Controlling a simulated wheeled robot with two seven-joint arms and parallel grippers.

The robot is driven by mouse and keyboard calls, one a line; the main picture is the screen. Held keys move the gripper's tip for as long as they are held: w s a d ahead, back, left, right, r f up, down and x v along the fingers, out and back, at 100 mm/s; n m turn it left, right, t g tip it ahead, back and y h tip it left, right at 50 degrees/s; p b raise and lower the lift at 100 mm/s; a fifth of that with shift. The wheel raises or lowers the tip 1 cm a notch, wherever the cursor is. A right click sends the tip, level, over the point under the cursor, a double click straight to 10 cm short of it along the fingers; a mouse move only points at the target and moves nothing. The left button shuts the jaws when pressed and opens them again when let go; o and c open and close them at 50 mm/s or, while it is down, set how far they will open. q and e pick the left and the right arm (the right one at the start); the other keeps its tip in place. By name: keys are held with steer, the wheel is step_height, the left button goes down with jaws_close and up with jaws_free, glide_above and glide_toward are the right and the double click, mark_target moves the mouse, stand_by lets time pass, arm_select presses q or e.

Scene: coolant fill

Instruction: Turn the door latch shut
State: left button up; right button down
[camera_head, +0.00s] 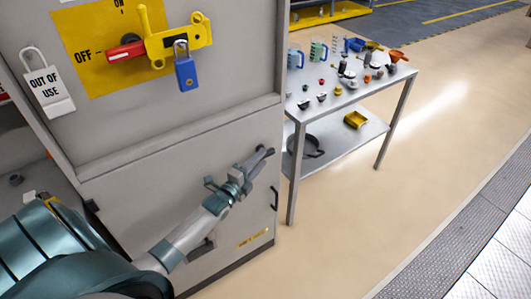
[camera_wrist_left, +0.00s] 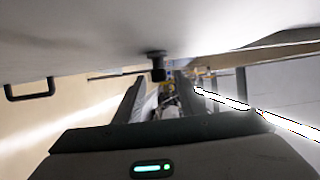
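The grey cabinet's lower door (camera_head: 150,190) looks closed in the head view. A dark knob-like latch (camera_wrist_left: 157,66) sticks out of the grey panel in the left wrist view, near the space between my fingertips. My left gripper (camera_head: 262,157) is at the door's upper right in the head view and hides the latch there. In the left wrist view its two fingers (camera_wrist_left: 158,92) stand apart, with nothing seen held between them. Whether a finger touches the latch cannot be told. My right gripper is not in view.
A black door handle (camera_head: 275,198) sits below my left gripper; it also shows in the wrist view (camera_wrist_left: 30,90). Above are a blue padlock (camera_head: 186,73) and an "out of use" tag (camera_head: 48,85). A table (camera_head: 345,98) with cups and funnels stands right. Floor beyond is clear.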

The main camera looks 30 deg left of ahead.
arm_select(q)
steer(key=shift+w, duration=2)
steer(key=shift+c, duration=0.6)
jaws_close()
